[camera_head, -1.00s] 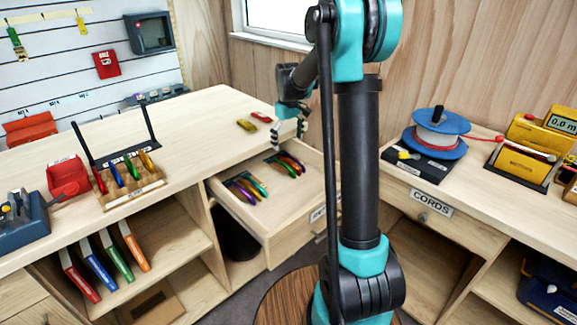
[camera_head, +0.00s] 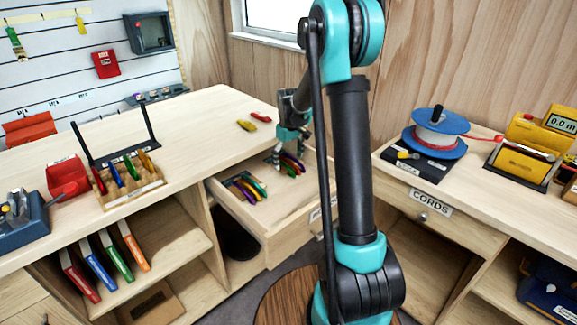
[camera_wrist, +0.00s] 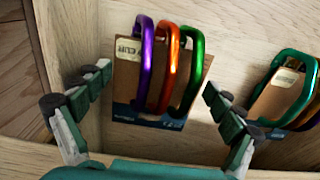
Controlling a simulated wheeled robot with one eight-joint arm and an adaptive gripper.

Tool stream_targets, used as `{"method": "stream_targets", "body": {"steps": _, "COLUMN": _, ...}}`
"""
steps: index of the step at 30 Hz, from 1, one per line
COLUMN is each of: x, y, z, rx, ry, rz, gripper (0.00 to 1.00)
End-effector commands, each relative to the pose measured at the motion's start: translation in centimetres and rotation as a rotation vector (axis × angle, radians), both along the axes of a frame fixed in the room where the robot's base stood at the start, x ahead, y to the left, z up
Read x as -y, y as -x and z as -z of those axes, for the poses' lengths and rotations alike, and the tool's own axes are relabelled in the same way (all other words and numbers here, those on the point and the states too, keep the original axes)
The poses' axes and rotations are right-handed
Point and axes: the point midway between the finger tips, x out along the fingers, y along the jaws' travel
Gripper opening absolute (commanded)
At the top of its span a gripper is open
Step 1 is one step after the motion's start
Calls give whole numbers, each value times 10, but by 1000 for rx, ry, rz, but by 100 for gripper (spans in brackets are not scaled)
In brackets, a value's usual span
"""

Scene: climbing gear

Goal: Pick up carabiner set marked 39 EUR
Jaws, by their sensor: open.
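Two carded carabiner sets lie in the open drawer (camera_head: 276,207). In the wrist view one set (camera_wrist: 160,75) has purple, orange and green carabiners on a brown card; its printing is too small to read. It lies between the spread fingers of my gripper (camera_wrist: 157,80), apart from them, with nothing held. The other set (camera_wrist: 283,92) is at the right, with a teal carabiner in front, partly cut off and partly behind a finger. In the head view my gripper (camera_head: 291,152) is over the drawer's far end, above the far set (camera_head: 291,166); the near set (camera_head: 245,187) is clear.
The drawer's walls surround the sets closely. Loose yellow (camera_head: 246,125) and red (camera_head: 261,117) pieces lie on the counter (camera_head: 205,125) behind. A blue cord spool (camera_head: 437,130) stands on the right counter.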

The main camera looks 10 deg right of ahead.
Motion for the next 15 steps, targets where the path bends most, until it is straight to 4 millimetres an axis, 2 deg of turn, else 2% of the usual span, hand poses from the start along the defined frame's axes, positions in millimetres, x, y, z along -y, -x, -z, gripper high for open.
{"method": "stream_targets", "body": {"steps": 15, "x": 0, "y": 0, "z": 4, "rx": 0, "ry": 0, "rz": 0, "gripper": 93}}
